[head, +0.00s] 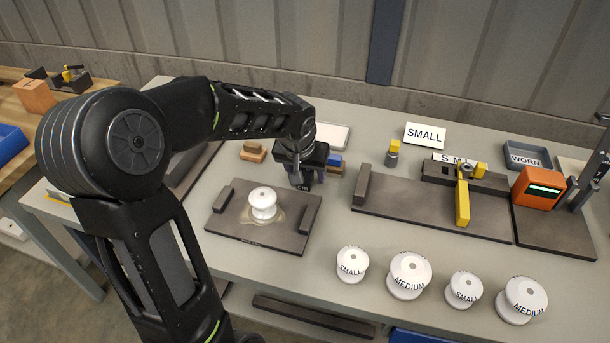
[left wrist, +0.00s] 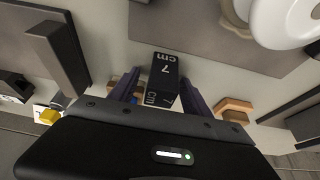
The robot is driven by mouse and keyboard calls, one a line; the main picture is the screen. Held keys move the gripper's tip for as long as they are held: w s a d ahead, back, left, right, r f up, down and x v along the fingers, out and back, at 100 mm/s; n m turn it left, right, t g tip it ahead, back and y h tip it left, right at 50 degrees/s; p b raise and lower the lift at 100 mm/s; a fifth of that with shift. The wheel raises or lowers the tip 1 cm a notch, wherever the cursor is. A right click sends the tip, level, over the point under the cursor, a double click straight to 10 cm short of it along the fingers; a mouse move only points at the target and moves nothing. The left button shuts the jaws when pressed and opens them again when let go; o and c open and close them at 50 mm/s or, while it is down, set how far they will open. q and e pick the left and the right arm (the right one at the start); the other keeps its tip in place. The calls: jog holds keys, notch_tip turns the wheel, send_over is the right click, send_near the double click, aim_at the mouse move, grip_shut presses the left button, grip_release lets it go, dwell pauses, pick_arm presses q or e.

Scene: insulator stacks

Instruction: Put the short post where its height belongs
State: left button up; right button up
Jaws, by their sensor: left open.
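The short post, a dark block marked "7 cm" (left wrist: 165,75), stands between the fingers of my left gripper (left wrist: 160,92) in the left wrist view. The left gripper is open, with a finger on either side of the post. I cannot tell whether either finger touches it. A dark fixture with an "S M L" strip (head: 460,160) and a yellow lever (head: 462,205) stands to the right. My right gripper is not in view.
A white spool (head: 263,202) sits on the dark plate (head: 225,228). Several white insulators marked SMALL (head: 351,265) and MEDIUM (head: 409,275) line the front edge. A SMALL card (head: 424,135), WORN tray (head: 527,155) and orange gauge (head: 537,188) stand at the back and right.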

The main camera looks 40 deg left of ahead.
pick_arm(q)
jog(key=shift+c, duration=0.4)
grip_shut()
dwell(0.4)
